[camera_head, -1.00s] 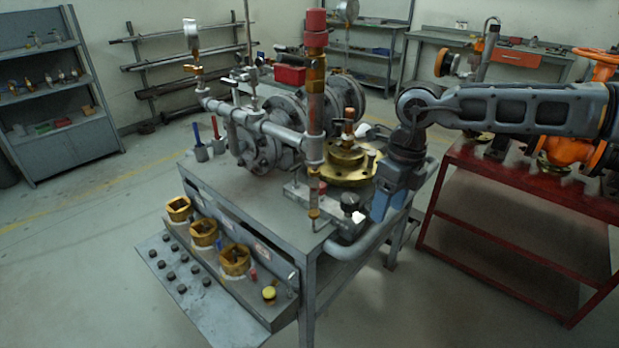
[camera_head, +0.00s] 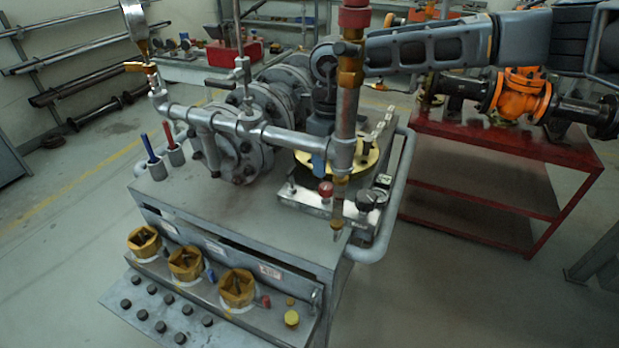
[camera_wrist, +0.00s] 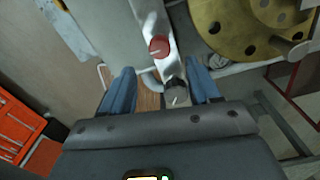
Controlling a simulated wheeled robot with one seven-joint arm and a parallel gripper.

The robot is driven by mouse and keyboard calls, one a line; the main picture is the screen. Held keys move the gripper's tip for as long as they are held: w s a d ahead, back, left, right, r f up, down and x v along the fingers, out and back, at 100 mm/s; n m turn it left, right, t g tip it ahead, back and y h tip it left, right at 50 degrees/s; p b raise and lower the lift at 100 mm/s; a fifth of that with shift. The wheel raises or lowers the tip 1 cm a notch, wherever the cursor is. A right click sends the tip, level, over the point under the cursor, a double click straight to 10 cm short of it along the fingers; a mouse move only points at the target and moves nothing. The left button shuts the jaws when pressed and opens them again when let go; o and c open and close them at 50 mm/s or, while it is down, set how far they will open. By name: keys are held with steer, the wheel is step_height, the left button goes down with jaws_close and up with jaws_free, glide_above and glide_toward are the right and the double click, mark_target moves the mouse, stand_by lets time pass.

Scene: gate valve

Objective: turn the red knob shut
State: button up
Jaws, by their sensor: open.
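The red knob (camera_head: 326,188) sits on a bright metal block (camera_head: 300,200) on the grey bench's top, left of the upright pipe's lower end. In the wrist view the red knob (camera_wrist: 159,46) shows from above, just beyond and between my fingertips. My gripper (camera_wrist: 161,68) is open and empty, its two blue fingers apart. A black knob (camera_wrist: 177,93) lies between the fingers, nearer the palm in the picture; I cannot tell its height from them. In the head view my wrist hangs behind the pipework, and the fingers are partly hidden there.
The upright pipe (camera_head: 346,115) and horizontal pipe (camera_head: 290,138) stand close to my wrist. A yellow flange (camera_wrist: 245,30) lies beside the block. A bent grey rail (camera_head: 385,240) rounds the bench corner. A red table (camera_head: 480,160) stands right; the floor between is clear.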

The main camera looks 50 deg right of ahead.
mark_target(326, 186)
steer(key=shift+f+p, duration=0.5)
steer(key=shift+f, duration=3.3)
steer(key=c, duration=1)
